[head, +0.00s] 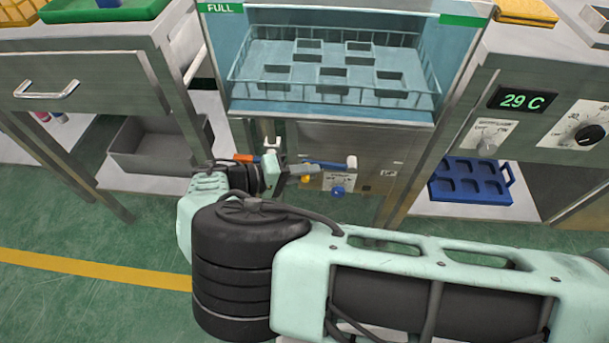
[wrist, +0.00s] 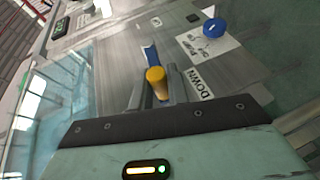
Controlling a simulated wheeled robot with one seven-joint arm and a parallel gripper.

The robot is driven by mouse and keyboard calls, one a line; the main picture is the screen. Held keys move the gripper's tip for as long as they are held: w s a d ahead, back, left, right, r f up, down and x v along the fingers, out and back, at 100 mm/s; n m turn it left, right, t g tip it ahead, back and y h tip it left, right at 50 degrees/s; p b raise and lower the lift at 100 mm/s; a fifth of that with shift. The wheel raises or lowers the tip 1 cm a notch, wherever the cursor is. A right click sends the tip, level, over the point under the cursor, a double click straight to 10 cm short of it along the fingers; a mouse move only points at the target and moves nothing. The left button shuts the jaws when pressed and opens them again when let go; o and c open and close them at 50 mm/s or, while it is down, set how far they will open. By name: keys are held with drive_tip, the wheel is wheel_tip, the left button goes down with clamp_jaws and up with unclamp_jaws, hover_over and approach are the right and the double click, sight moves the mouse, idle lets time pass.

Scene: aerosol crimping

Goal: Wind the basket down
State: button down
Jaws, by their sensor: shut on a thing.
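The basket (head: 433,98) is a pale wire rack with several square pockets, seen inside the glass-fronted tank (head: 236,50) in the head view. Whether it sits in water is hard to tell. Below the tank, on the steel front panel, is a crank with a blue arm (wrist: 150,54) and a yellow knob (wrist: 156,78). In the wrist view my gripper (wrist: 158,88) has its two grey fingers on either side of the yellow knob, shut on it. In the head view my gripper (head: 305,170) is at the panel, partly covering the crank.
A label reading DOWN (wrist: 201,84) and a blue round knob (wrist: 214,28) are beside the crank; the blue knob also shows in the head view (head: 338,192). A grey bin (head: 150,150) stands on the left shelf, a blue tray (head: 470,182) on the right one.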

drive_tip(key=shift+s+d+f+b, duration=0.1)
drive_tip(key=shift+f+b, duration=0.45)
drive_tip(key=shift+f, duration=0.15)
drive_tip(key=c, duration=1.3)
unclamp_jaws()
drive_tip(key=shift+c, duration=0.2)
drive_tip(key=shift+r, duration=0.1)
drive_tip(key=shift+r, duration=0.1)
